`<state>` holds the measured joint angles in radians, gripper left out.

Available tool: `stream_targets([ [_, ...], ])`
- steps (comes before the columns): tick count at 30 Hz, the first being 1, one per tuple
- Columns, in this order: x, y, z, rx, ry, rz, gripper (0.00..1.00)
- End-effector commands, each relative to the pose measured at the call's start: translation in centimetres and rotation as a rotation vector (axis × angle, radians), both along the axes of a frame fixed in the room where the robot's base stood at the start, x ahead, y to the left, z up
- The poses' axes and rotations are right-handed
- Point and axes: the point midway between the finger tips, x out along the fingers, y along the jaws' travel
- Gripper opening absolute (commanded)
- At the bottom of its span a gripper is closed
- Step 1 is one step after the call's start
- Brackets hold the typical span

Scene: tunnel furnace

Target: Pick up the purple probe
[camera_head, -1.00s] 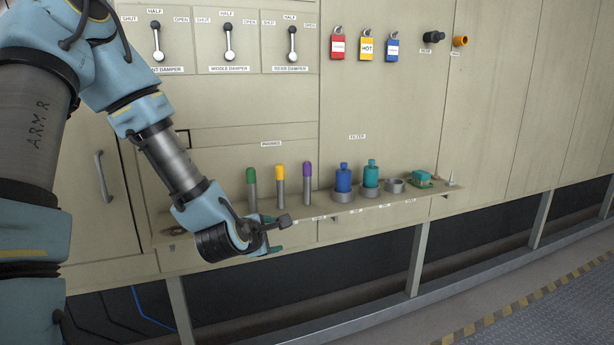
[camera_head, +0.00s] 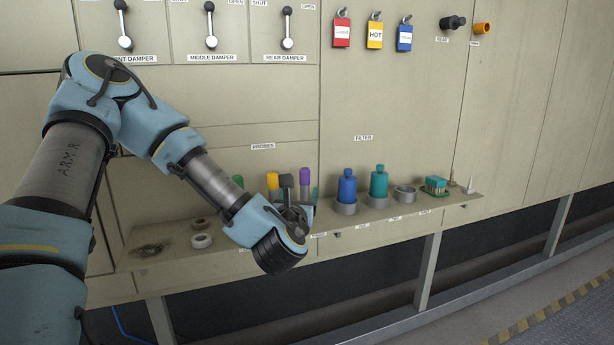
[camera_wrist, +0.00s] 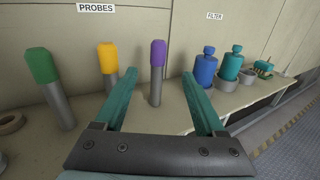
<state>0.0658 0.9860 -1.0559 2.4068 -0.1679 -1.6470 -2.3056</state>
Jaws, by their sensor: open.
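The purple probe (camera_head: 305,181), a grey rod with a purple cap, stands upright on the shelf under the PROBES label. In the wrist view the purple probe (camera_wrist: 157,72) stands between and beyond the two teal fingers of my gripper (camera_wrist: 158,92). The fingers are open, with the probe nearer the middle of the gap, and no contact shows. In the head view my gripper (camera_head: 296,200) is in front of the probes, hiding the purple probe's lower part.
The yellow probe (camera_wrist: 109,62) stands just left of the left finger, and the green probe (camera_wrist: 45,80) farther left. A blue bottle (camera_head: 347,187) and a teal bottle (camera_head: 379,183) stand to the right on the shelf (camera_head: 420,205). Tape-like rolls (camera_head: 201,241) lie at the left.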

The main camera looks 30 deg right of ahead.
Motion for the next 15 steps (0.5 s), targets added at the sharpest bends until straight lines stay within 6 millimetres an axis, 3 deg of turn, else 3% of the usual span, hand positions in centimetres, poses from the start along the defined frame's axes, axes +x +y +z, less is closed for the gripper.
stream_targets([
  [4,0.6,-0.4,0.2,-0.020,0.006,0.009,0.72],
  [15,4.5,-3.0,0.1,-0.019,0.006,0.007,0.72],
])
